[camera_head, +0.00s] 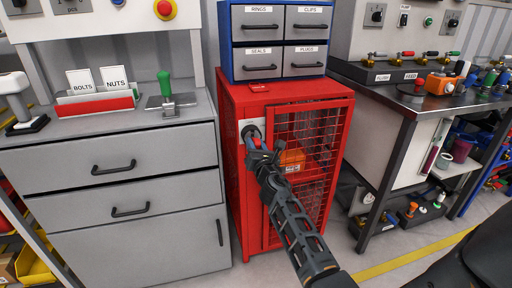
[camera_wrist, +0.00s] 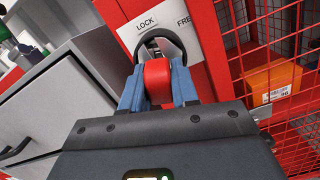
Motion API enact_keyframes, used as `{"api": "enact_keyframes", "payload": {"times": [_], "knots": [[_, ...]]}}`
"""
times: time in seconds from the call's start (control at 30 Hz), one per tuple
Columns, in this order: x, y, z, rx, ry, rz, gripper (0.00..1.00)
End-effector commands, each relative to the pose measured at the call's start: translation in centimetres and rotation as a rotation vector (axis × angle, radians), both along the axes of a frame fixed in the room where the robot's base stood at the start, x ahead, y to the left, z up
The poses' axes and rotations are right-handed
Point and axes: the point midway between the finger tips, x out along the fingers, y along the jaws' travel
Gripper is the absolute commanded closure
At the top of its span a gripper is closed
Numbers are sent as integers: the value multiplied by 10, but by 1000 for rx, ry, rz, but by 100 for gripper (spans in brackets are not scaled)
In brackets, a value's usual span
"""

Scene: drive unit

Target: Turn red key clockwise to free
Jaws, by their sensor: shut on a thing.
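The red key (camera_wrist: 157,82) sits in a round lock on the front of the red mesh cabinet (camera_head: 234,180). The key's head lies nearer the LOCK side, roughly upright in the wrist view. My gripper (camera_wrist: 158,88) is shut on the red key, with a blue finger on each side of it. In the head view my gripper (camera_head: 262,150) hides most of the key.
The cabinet's mesh door (camera_head: 300,130) is shut, with an orange box (camera_head: 291,158) behind it. A blue drawer unit (camera_head: 278,40) stands on top. Grey drawers (camera_head: 110,165) are at the left and a workbench (camera_head: 400,100) at the right.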

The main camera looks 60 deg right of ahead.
Motion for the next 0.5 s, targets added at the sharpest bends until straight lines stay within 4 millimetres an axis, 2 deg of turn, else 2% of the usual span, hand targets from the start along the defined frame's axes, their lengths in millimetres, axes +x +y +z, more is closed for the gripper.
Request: {"api": "enact_keyframes", "payload": {"times": [0.1, 0.37, 0.5], "knots": [[1, 0, 0, 76, -89, 0, 100], [0, 0, 0, 91, -105, -2, 100], [0, 0, 0, 198, -231, -3, 100]]}}
